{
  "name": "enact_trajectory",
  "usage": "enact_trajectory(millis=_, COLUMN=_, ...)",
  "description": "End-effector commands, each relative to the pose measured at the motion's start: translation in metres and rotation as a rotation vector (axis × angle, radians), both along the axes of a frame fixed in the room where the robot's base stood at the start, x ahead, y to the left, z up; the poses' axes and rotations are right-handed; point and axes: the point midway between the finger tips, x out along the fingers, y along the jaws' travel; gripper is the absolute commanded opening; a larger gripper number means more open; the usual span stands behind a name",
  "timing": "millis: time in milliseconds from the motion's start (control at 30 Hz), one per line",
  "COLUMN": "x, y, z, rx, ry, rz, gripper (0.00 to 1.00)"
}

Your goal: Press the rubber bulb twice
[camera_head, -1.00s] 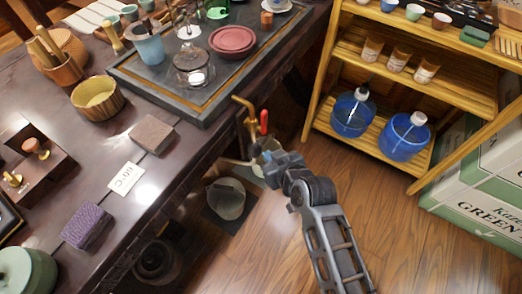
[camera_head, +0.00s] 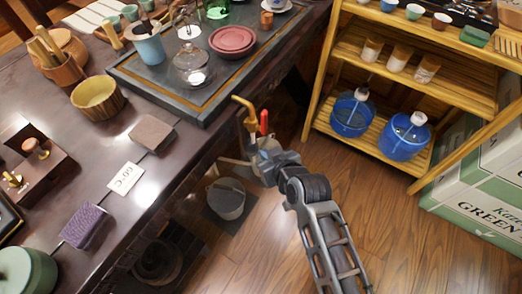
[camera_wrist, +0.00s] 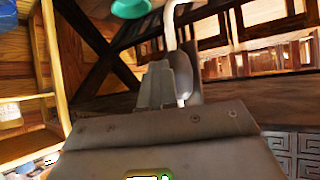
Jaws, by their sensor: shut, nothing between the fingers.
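No rubber bulb can be picked out for certain. A brass spout (camera_head: 245,110) stands at the table's right edge, with a small upright red part (camera_head: 264,121) beside it. My gripper (camera_head: 260,168) is just below these, beside the table edge, and hides part of a pale piece there. In the wrist view my gripper's fingers (camera_wrist: 167,85) are together with nothing held. A pale curved tube (camera_wrist: 171,22) rises behind them; whether they touch it cannot be told. A green round thing (camera_wrist: 130,8) shows at the top of that view.
A dark table (camera_head: 185,172) holds a tea tray (camera_head: 205,116), a wooden bowl (camera_head: 97,98) and a purple block (camera_head: 84,225). A grey vessel (camera_head: 226,199) stands low beside the table. A wooden shelf (camera_head: 350,141) with blue jugs is at right. The floor between is clear.

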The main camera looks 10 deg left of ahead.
Motion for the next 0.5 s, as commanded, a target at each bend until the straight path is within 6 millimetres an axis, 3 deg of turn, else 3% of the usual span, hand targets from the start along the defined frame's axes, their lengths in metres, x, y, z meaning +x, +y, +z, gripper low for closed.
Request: enact_trajectory(millis=500, x=-0.0028, y=-0.0074, z=0.0006, rx=0.001, ry=0.001, rz=-0.001, gripper=0.0)
